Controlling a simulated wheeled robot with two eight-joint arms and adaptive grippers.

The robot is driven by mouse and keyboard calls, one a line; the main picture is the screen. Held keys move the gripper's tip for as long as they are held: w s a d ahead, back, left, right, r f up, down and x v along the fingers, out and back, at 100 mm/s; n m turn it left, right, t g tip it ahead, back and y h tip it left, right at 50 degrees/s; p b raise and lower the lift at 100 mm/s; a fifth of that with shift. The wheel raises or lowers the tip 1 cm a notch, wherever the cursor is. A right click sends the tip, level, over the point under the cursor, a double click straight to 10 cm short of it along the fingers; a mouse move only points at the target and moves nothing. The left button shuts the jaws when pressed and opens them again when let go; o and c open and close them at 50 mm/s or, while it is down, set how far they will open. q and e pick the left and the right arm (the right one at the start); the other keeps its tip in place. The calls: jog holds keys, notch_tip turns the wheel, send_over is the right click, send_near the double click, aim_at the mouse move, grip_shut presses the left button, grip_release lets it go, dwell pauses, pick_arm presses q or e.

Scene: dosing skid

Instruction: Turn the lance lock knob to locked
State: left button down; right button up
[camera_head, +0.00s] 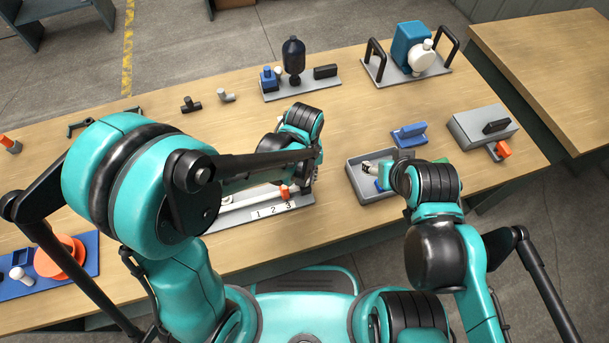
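No part is marked as the lance lock knob, so I cannot tell for sure which one it is. A grey strip marked 1 2 3 (262,212) lies at the front middle of the table, with a small orange part (285,192) near the 3. My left gripper (312,176) is just right of that orange part, over the strip's right end; its fingers are mostly hidden by its own arm, and contact cannot be told. My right gripper (386,176) is over a shallow grey tray (357,187); its fingers are hard to make out.
A grey box (470,122) with a black handle and orange piece stands at the right. A pump (410,45) and dark bottle (293,58) stand at the back. An orange disc (60,257) sits on a blue board at left.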

dwell(0.3)
pick_arm(q)
jog(key=c, duration=1.3)
grip_release()
jog(key=shift+o, duration=0.2)
notch_tip(320, 180, up, 12)
jog(key=shift+a, duration=0.1)
jog(key=s+a+r+t, duration=0.1)
jog(key=s+a+t, duration=0.1)
jog(key=a, duration=0.6)
jog(key=s+a+r+m+t, duration=0.1)
jog(key=s+a+t, duration=0.2)
jog(key=a, duration=0.6)
jog(key=shift+a+r+t, duration=0.15)
jog(key=shift+r+t, duration=0.25)
jog(key=shift+t, duration=0.6)
